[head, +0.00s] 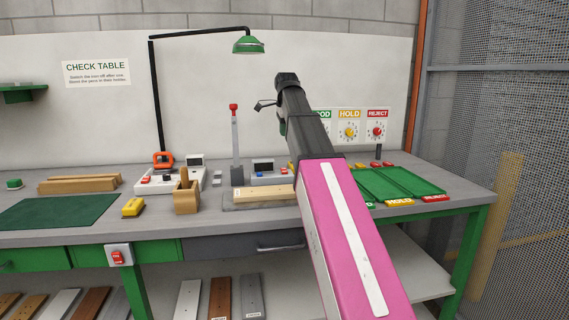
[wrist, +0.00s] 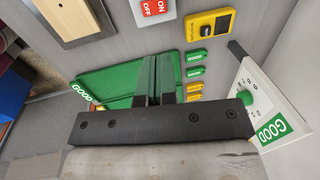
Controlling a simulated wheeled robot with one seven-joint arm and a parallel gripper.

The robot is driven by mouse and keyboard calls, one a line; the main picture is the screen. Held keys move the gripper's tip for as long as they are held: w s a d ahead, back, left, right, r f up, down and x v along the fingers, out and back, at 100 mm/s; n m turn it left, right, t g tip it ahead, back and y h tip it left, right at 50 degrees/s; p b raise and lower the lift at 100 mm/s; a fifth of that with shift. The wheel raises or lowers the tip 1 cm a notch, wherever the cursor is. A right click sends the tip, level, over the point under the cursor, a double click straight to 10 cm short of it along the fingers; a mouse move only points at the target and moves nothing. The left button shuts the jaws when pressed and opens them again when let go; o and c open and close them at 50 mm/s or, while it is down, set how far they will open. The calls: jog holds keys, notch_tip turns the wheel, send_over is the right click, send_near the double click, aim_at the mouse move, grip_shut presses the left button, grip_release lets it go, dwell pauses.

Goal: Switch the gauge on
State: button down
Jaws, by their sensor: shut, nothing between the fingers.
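A small unit with a dark display (head: 263,165) stands at the back of the bench, just left of my arm; it looks like the gauge, but I cannot read its display. Small red parts show on its right. In the wrist view, a red and white ON/OFF switch (wrist: 155,8) is cut by the top edge. In the head view my arm hides the gripper's fingertips.
A wooden board (head: 265,193) lies left of my arm. A grey lever post with a red knob (head: 236,140) rises behind it. Green trays (head: 410,181) are on the right, below the HOLD (head: 349,127) and REJECT (head: 377,127) dials. A lamp (head: 248,45) hangs above.

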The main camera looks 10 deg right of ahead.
aim_at(285, 171)
jog(key=f, duration=0.4)
jog(key=w+f, duration=0.1)
jog(key=f, duration=0.4)
jog(key=w+f, duration=0.1)
jog(key=f, duration=0.3)
jog(key=shift+w+f, duration=0.1)
jog(key=shift+f, duration=0.3)
jog(key=shift+w+f, duration=0.1)
jog(key=shift+f, duration=0.25)
jog(key=shift+s, duration=1)
jog(key=shift+w, duration=0.1)
